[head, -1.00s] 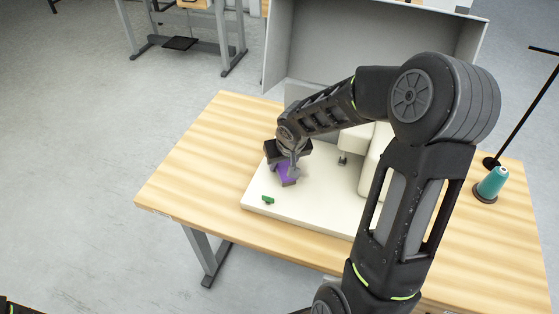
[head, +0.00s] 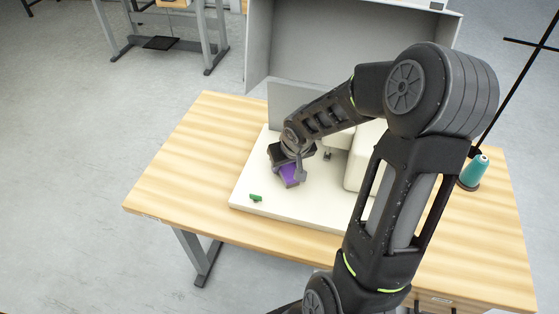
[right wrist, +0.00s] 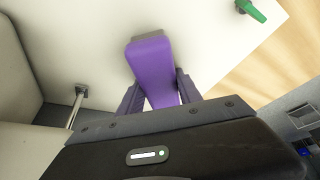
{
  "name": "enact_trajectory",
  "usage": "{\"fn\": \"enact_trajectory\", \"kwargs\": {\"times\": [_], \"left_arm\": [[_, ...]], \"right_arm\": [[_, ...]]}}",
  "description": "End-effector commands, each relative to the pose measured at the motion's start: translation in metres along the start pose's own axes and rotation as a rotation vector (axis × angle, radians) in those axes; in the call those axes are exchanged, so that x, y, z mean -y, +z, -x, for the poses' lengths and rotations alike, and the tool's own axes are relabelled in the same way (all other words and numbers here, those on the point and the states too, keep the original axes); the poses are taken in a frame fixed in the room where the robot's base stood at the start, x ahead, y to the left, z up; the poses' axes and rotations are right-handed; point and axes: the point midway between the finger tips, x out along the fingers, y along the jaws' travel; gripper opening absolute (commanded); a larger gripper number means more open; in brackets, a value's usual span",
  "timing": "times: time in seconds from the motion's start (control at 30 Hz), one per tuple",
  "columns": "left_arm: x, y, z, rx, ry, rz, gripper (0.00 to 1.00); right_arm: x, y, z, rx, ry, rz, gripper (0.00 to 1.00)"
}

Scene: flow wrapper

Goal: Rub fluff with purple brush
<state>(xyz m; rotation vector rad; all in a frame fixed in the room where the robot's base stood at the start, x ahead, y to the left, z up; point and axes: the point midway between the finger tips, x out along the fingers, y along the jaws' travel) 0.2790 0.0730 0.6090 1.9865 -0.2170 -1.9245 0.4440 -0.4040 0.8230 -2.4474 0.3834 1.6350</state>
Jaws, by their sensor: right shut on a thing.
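In the right wrist view, the brush (right wrist: 151,62) sits between the two fingers (right wrist: 158,93). Its grey end (right wrist: 148,37) points away from the gripper. I cannot tell whether the brush touches the board. I cannot make out any fluff in either view. My left gripper is not in view.
A small green piece (head: 256,198) lies on the white board (head: 250,178), left of the brush. The machine's white body (head: 362,160) stands to the right, with a metal foot (head: 328,155). A teal thread cone (head: 473,172) stands farther right. The wooden table's left side (head: 185,165) is clear.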

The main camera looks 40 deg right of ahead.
Motion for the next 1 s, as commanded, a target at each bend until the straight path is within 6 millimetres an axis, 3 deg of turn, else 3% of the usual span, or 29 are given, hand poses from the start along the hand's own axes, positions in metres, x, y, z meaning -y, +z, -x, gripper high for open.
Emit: {"fn": "enact_trajectory", "kwargs": {"times": [0.23,0.67,1.0], "left_arm": [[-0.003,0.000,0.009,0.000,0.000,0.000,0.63],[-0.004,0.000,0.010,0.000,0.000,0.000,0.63],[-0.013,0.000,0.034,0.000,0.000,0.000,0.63]], "right_arm": [[-0.015,0.011,0.004,0.001,0.000,-0.001,0.00],[-0.018,0.014,0.004,0.004,0.001,0.000,0.00],[-0.041,0.029,0.015,0.006,0.000,-0.002,0.00]]}}
